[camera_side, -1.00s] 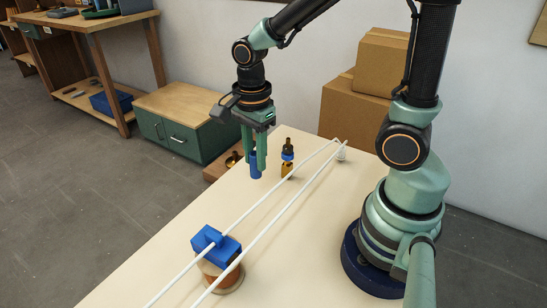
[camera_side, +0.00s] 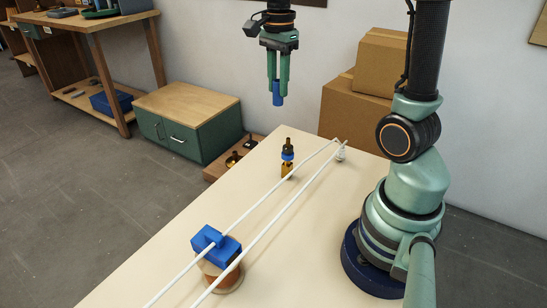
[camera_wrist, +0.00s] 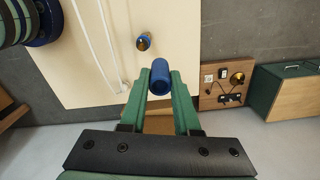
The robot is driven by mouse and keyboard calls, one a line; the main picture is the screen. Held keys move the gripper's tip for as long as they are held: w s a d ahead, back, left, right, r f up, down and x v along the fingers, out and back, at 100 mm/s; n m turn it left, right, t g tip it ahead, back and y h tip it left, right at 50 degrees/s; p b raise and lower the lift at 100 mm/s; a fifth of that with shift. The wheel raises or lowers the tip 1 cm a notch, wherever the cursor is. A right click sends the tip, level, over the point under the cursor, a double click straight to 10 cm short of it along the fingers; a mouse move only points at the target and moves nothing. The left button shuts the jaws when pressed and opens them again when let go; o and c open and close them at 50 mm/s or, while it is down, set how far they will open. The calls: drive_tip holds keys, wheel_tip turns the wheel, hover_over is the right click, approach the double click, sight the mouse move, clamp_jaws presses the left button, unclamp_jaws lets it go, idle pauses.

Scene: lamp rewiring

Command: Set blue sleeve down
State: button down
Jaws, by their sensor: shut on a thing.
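My gripper (camera_side: 278,88) is shut on the blue sleeve (camera_side: 278,99), a short blue tube held upright between the green fingers. The sleeve hangs high above the far end of the pale table (camera_side: 190,222), clear of everything. In the wrist view the sleeve (camera_wrist: 160,77) sits between the fingertips of my gripper (camera_wrist: 160,85), its open round end visible. A brass piece with a blue ring (camera_side: 287,160) stands on the table below and slightly right of the sleeve. It also shows in the wrist view (camera_wrist: 144,41).
White cords (camera_side: 240,205) run along the table to a small white piece (camera_side: 340,154). A blue block (camera_side: 217,247) sits by a copper-coloured spool (camera_side: 228,282) at the front. Cardboard boxes (camera_side: 362,110) and a green cabinet (camera_side: 187,122) stand behind. The table's left part is bare.

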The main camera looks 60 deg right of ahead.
drive_tip(key=s+d, duration=0.2)
drive_tip(key=d, duration=0.9)
wheel_tip(320, 180, down, 20)
drive_tip(key=shift+w+f, duration=0.1)
drive_tip(key=shift+f, duration=0.05)
drive_tip(key=shift+f, duration=0.15)
drive_tip(key=c, duration=0.6)
unclamp_jaws()
drive_tip(key=shift+c, duration=0.2)
